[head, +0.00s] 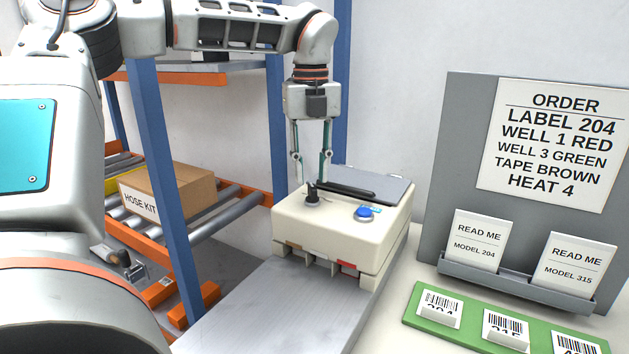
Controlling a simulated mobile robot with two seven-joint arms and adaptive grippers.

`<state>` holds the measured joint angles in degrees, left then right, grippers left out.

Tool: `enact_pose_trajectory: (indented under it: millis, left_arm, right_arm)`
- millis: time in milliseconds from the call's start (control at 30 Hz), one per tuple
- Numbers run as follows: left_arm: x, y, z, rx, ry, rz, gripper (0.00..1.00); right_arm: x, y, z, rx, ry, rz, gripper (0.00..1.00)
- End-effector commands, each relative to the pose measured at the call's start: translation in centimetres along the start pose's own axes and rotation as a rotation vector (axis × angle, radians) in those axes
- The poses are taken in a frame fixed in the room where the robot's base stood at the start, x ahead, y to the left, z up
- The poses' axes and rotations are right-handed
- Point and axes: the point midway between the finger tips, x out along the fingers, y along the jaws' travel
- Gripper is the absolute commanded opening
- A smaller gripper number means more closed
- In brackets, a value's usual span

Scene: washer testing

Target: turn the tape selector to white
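The cream machine (335,228) stands on a grey metal surface. A black knob (312,196), which looks like the tape selector, sticks up from its top near the left. Which setting the knob points to is too small to tell. My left gripper (312,176) points down just above the knob, with its two fingers apart on either side and no clear contact visible. A blue button (364,213) sits to the right on the top. Small brown and red patches show along the front lower edge. My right gripper is not in view.
A grey board with an order sheet (550,145) reading "TAPE BROWN" stands at right, with two READ ME cards (478,240) below. A green strip (455,325) holds barcode labels. A blue-post rack at left holds a HOSE KIT box (168,191).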

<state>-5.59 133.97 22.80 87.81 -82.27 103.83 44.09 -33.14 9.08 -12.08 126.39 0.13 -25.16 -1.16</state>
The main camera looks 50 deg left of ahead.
Motion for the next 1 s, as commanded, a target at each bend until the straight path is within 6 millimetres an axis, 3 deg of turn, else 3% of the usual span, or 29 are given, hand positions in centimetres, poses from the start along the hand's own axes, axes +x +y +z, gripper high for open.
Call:
enact_pose_trajectory:
  millis: [200, 533, 633, 1000]
  left_arm:
    - [2.2, 0.0, 0.0, 0.002, 0.001, 0.0, 0.26]
    - [2.5, 0.0, 0.0, 0.0, -0.001, -0.001, 0.26]
    - [2.5, 0.0, 0.0, 0.0, -0.001, -0.001, 0.0]
    - [2.5, 0.0, 0.0, 0.021, -0.001, 0.0, 0.0]
  right_arm:
    - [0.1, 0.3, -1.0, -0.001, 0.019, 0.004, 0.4]
    - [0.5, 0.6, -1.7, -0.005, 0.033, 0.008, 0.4]
    - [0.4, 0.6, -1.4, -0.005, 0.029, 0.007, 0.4]
    - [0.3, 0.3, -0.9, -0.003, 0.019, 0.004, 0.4]
